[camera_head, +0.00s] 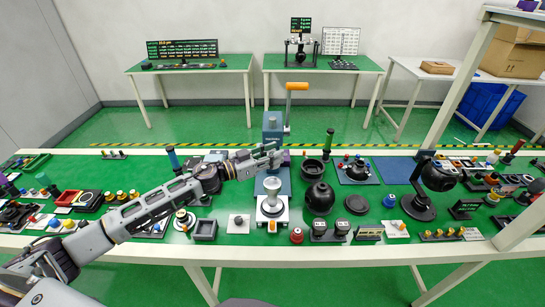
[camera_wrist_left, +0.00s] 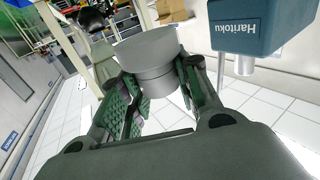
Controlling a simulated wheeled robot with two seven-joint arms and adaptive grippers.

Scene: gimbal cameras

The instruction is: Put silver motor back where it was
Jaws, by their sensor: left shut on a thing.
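The silver motor (camera_wrist_left: 150,62) is a grey stepped cylinder in the left wrist view. My left gripper (camera_wrist_left: 155,95) is shut on it, with green-padded fingers on both sides. In the head view the left gripper (camera_head: 272,156) is above the work table, in front of the blue press. The motor is too small and too covered to make out clearly there. My right gripper is in neither view.
The blue press (camera_head: 272,124) with an orange handle (camera_head: 297,87) stands close to the gripper; its head (camera_wrist_left: 245,25) shows at upper right in the wrist view. A silver stand (camera_head: 272,209), a black sphere (camera_head: 320,198) and many small parts crowd the green table (camera_head: 262,240).

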